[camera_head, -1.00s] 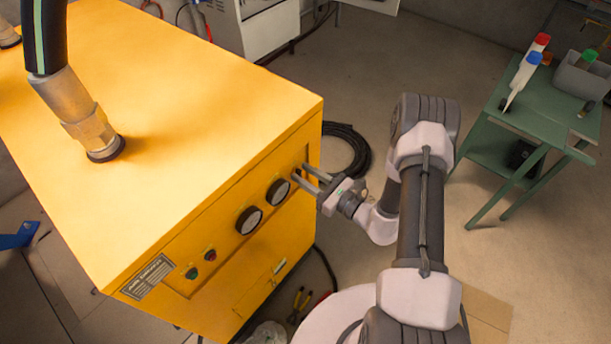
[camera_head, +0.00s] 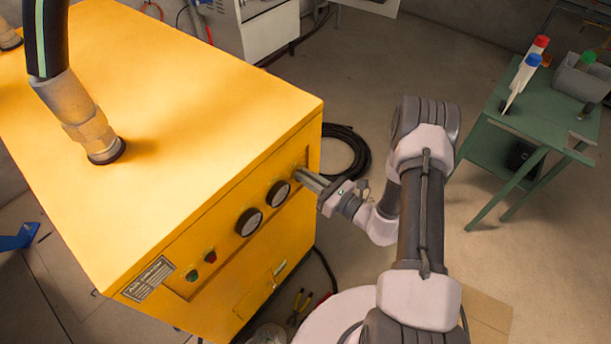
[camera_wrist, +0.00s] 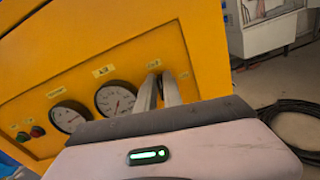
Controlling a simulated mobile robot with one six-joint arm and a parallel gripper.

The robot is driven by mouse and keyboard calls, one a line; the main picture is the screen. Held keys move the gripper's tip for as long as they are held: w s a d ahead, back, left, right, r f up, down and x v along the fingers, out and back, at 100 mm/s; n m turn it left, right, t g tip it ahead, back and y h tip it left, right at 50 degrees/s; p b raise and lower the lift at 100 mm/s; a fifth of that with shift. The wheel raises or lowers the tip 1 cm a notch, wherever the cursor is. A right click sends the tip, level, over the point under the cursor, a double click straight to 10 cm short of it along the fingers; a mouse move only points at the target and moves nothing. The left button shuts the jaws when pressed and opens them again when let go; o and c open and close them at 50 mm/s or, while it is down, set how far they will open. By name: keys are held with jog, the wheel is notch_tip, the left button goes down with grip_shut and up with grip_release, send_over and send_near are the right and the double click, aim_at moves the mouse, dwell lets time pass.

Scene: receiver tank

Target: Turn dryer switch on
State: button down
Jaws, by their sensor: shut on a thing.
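The yellow dryer cabinet (camera_head: 200,150) stands at the left in the head view, and its front panel (camera_wrist: 120,60) fills much of the wrist view. My gripper (camera_head: 301,177) reaches the right end of the panel, beside the right-hand gauge. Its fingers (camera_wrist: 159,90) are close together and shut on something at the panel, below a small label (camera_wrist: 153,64). The switch there is hidden by the fingers, so its position cannot be seen.
Two round gauges (camera_head: 249,221) and green and red buttons (camera_head: 210,256) sit left of my gripper. A hose (camera_head: 75,100) rises from the cabinet top. A black coiled cable (camera_head: 347,150) lies on the floor behind. A green table (camera_head: 540,115) stands at the right.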

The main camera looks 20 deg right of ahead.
jog(key=m, duration=0.5)
jog(key=m+p, duration=0.1)
jog(key=m, duration=0.2)
jog(key=shift+w+d+f, duration=0.25)
jog(key=shift+w+d, duration=0.05)
jog(key=shift+d, duration=0.1)
jog(key=shift+w+d+f+m, duration=0.1)
jog(key=shift+f+m, duration=0.1)
jog(key=shift+m, duration=1.15)
jog(key=shift+s+f+m, duration=0.1)
jog(key=shift+f+m, duration=0.05)
jog(key=shift+m, duration=1.15)
jog(key=shift+w+d+f+m, duration=0.1)
jog(key=shift+f+m, duration=0.1)
jog(key=shift+m, duration=1.15)
jog(key=c, duration=1.5)
grip_release()
jog(key=p+v, duration=0.3)
jog(key=v, duration=1.4)
